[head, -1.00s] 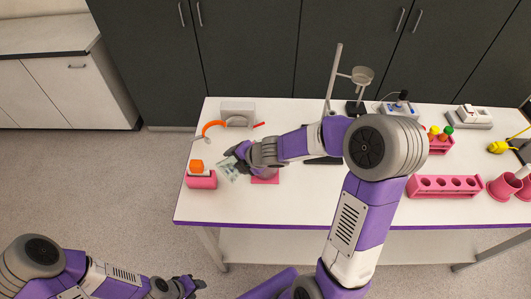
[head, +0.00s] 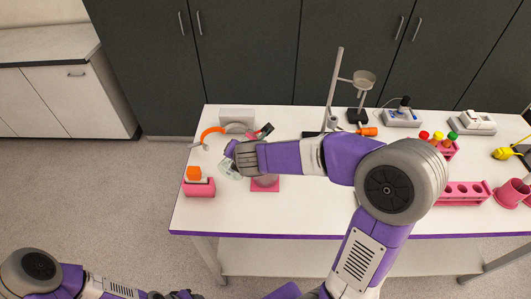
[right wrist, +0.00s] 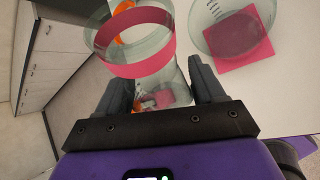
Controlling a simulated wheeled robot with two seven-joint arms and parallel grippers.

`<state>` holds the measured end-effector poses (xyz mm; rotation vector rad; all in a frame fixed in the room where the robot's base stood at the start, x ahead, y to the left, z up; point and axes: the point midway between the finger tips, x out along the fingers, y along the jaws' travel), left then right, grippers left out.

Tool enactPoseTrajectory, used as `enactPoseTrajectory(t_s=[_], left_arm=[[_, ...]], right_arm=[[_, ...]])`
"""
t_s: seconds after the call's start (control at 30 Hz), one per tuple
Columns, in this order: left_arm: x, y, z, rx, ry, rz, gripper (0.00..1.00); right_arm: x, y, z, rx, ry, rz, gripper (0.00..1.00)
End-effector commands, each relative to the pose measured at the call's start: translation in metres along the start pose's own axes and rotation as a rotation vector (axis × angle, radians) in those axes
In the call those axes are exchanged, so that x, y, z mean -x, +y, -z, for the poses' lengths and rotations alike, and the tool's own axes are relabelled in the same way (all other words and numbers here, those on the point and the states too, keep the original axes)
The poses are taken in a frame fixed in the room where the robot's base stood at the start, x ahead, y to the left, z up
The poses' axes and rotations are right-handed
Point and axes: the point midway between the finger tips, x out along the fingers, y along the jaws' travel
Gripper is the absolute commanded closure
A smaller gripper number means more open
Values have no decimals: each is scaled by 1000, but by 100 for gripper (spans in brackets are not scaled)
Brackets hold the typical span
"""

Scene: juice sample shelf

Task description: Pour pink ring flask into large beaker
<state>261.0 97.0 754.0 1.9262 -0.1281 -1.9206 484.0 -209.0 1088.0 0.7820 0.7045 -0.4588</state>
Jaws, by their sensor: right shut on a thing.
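The pink ring flask (right wrist: 130,62) is clear glass with a wide pink band. In the right wrist view it sits tilted between my right gripper's fingers (right wrist: 165,88). In the head view the flask (head: 229,170) shows just past my right gripper (head: 237,160), held above the table. The large beaker (right wrist: 214,20) stands on a pink mat (right wrist: 262,50), to the right of the flask and apart from it. Its base looks dark pink; liquid or mat, I cannot tell. In the head view my arm hides much of the beaker (head: 266,181). My left gripper (head: 186,294) is at the bottom edge, partly cut off.
A pink block with an orange top (head: 198,187) stands at the table's left edge. A grey box (head: 236,114) and orange curved piece (head: 208,133) lie behind the gripper. A ring stand (head: 334,90), pink rack (head: 463,194) and pink cups (head: 512,192) stand farther right.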

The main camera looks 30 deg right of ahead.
Motion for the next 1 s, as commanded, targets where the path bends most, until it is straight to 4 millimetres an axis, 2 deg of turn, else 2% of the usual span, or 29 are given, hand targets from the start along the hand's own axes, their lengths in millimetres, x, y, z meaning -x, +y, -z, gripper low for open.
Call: enactPoseTrajectory(t_s=[0.03, 0.53, 1.0], left_arm=[[-12, -5, 0, 1, -2, 1, 57], [-62, -24, 2, 2, -2, 1, 57], [-108, -41, 4, 2, -2, 1, 57]], right_arm=[[-4, -2, 3, 28, -27, 8, 75], [-2, 2, 10, 258, -278, 106, 75], [-14, -5, 22, 395, -427, 164, 75]])
